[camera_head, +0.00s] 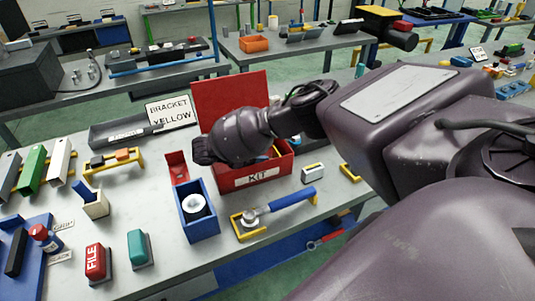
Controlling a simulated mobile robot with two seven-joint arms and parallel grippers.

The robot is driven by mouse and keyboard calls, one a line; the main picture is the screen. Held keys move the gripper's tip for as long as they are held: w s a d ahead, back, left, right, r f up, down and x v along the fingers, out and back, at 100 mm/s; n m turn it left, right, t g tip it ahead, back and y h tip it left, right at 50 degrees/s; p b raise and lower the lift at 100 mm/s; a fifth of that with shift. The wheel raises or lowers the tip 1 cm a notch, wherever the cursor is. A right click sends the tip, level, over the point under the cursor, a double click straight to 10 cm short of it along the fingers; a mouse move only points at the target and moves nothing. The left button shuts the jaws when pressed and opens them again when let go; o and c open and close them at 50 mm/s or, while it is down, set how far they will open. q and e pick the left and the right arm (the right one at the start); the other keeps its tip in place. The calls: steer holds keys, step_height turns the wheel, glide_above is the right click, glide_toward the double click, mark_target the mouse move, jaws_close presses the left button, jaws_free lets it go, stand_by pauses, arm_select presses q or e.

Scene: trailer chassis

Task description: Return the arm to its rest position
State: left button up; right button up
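My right arm comes in from the right and crosses above the workbench (140,265). Its wrist hangs over the left part of the open red KIT box (258,178), which has its lid (225,95) up at the back. My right gripper (203,152) points left and is seen end-on and dark, so its fingers cannot be told apart. It is near the box's left wall; I cannot tell whether it touches. The wrist hides part of the box's inside, where something yellow shows. My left gripper is not in view.
A blue box (198,222) with a white roll stands in front of the KIT box. A blue-handled tool (285,202) lies in a yellow holder to its right. A BRACKET YELLOW sign (171,112) stands behind left. Red FILE (95,260) and teal (138,247) blocks sit at the front.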

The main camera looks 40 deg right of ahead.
steer(key=shift+w+a+r, duration=0.15)
steer(key=shift+a+r, duration=0.15)
steer(key=shift+a, duration=0.25)
